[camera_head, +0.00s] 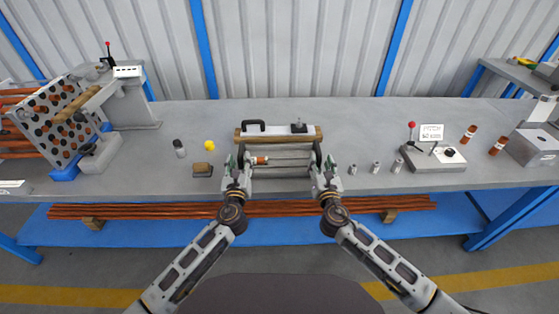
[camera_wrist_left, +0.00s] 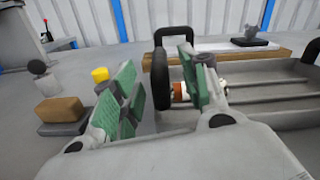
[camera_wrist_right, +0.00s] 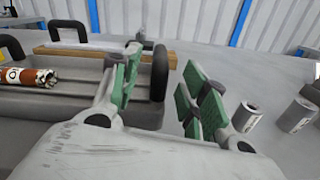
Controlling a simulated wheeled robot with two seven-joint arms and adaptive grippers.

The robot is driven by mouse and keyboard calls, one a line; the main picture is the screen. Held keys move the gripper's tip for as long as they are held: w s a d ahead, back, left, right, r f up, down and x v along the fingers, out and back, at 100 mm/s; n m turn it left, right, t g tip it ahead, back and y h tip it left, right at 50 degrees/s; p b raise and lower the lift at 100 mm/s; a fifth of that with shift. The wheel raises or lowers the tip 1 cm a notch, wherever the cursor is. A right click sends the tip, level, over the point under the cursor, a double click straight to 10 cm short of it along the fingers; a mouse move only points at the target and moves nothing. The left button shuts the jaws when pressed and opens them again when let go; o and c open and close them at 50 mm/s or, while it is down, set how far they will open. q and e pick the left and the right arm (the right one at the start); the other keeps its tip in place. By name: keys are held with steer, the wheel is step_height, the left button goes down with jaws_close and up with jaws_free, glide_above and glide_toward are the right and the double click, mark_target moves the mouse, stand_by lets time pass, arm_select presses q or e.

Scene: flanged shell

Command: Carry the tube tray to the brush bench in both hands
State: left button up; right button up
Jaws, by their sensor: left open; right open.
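The grey tube tray (camera_head: 282,172) sits on the workbench between my grippers, with a black upright handle at each end. A copper tube with a white label (camera_head: 259,160) lies in it toward the left. My left gripper (camera_head: 241,165) is open, its green-padded fingers on either side of the left handle (camera_wrist_left: 161,78). My right gripper (camera_head: 322,165) is open, its fingers on either side of the right handle (camera_wrist_right: 160,72). A gap shows between handle and pads on at least one side of each. I cannot tell which surface is the brush bench.
Behind the tray lies a wooden-edged board (camera_head: 311,135) with a black handle. Left are a brown block (camera_head: 203,169) and yellow cap (camera_head: 210,145). Right are several small metal sleeves (camera_head: 376,167) and a lever fixture (camera_head: 433,160). Another bench (camera_head: 500,68) stands at far right.

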mark_target(241, 148)
arm_select(q)
steer(key=shift+w+a, duration=0.2)
steer(key=shift+w, duration=3)
arm_select(e)
steer(key=shift+w+a, duration=0.15)
steer(key=shift+w, duration=3.05)
arm_select(q)
jaws_close()
arm_select(e)
jaws_close()
arm_select(q)
steer(key=shift+r, duration=0.1)
arm_select(e)
steer(key=shift+r, duration=0.1)
